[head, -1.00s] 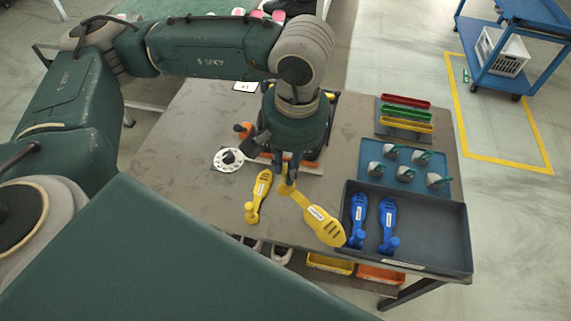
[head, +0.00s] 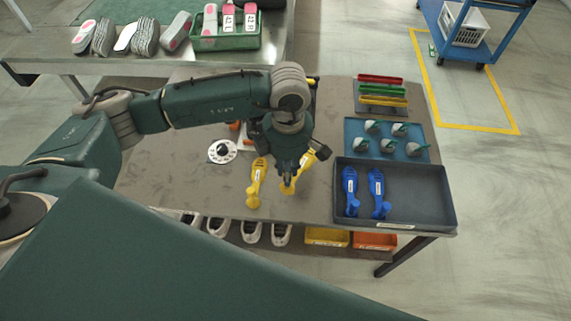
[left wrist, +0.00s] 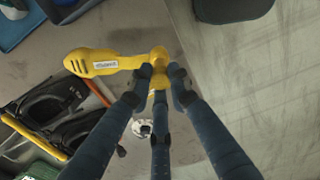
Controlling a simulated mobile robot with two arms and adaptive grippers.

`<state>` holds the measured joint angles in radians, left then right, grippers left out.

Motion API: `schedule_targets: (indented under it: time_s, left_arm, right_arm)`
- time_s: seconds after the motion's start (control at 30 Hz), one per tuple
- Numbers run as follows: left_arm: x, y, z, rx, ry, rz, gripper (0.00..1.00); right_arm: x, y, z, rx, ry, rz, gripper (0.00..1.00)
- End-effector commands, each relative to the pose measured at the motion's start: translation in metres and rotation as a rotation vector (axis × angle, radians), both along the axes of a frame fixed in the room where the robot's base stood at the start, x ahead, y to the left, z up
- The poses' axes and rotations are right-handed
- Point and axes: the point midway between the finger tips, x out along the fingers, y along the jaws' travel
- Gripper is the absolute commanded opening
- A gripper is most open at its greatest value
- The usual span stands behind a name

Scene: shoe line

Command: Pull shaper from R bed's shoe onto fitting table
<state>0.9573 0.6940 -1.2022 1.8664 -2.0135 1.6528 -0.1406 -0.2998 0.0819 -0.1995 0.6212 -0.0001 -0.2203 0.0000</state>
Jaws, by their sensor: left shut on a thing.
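My left gripper (head: 287,187) is shut on a yellow shaper (head: 306,162) above the front part of the grey fitting table (head: 180,175). In the left wrist view the fingers (left wrist: 158,85) close around the knobbed end of this labelled shaper (left wrist: 105,63). Whether it touches the table I cannot tell. A second yellow shaper (head: 257,180) lies on the table just left of the gripper. Black shapes, perhaps the shoes in their beds (left wrist: 68,115), show at lower left in the left wrist view; in the head view my arm mostly hides that spot. My right gripper is not in view.
A dark tray (head: 405,212) with two blue shapers (head: 377,190) stands at the right. Behind it are a blue mat (head: 385,150) with several green-topped pieces and a rack of coloured bars (head: 383,90). A white dial (head: 222,151) lies left. The table's left side is clear.

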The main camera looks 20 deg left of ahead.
Motion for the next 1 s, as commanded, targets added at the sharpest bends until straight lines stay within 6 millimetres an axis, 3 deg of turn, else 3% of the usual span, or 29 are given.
schedule_targets:
  time_s: [0.47, 1.0]
  left_arm:
    - [0.001, 0.001, -0.023, -0.001, -0.002, 0.081, 0.00]
    - [0.001, 0.001, -0.077, 0.000, -0.002, 0.079, 0.00]
  right_arm:
    - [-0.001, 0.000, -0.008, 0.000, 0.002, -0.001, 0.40]
    - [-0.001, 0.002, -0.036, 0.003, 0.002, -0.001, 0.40]
